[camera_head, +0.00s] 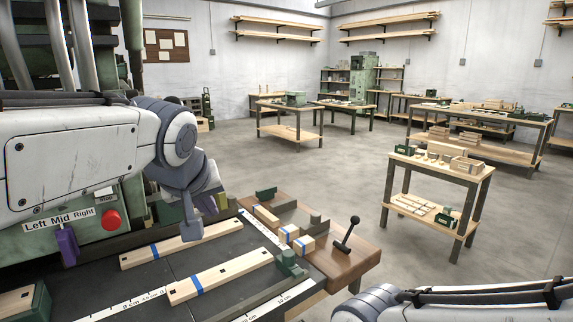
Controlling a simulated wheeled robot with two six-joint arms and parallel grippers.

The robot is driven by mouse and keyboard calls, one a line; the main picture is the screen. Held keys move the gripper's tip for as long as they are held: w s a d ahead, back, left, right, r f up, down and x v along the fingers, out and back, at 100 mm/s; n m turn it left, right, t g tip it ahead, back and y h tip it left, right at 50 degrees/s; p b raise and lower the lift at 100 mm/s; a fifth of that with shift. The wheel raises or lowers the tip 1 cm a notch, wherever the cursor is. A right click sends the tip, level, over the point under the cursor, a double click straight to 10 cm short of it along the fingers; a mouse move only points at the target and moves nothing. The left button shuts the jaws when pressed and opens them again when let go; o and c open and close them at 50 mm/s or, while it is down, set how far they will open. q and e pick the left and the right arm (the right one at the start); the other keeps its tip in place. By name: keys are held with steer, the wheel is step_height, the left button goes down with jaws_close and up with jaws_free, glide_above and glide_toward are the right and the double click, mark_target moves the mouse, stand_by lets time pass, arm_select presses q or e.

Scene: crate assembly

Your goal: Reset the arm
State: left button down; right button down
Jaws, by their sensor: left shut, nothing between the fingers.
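My left arm reaches in from the left, with its gripper (192,232) pointing down over the dark workbench (150,275). The fingers look shut and empty, close above a wooden slat with a blue band (205,240); I cannot tell whether they touch it. A second blue-banded slat (235,275) lies nearer. My right arm (450,298) shows along the bottom right edge; its gripper is out of view.
A wooden fixture board (345,258) with a black lever (347,236) and small blue-banded blocks (295,238) adjoins the bench. A red button (111,220) sits at left. A small two-tier table (435,163) stands right, with open floor around it.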

arm_select(q)
steer(key=s+d+f+m+g+h, duration=0.2)
steer(key=s+d+f+m+g, duration=0.2)
steer(key=s+d+f+m, duration=0.55)
steer(key=s+d+f+m+g, duration=0.2)
steer(key=s+f+m+g, duration=0.15)
steer(key=s+f, duration=1)
step_height(320, 180, up, 15)
steer(key=p, duration=1.3)
steer(key=shift+s+n+g, duration=0.3)
steer(key=shift+n+g, duration=0.05)
steer(key=shift+n, duration=0.05)
steer(key=shift+d, duration=0.1)
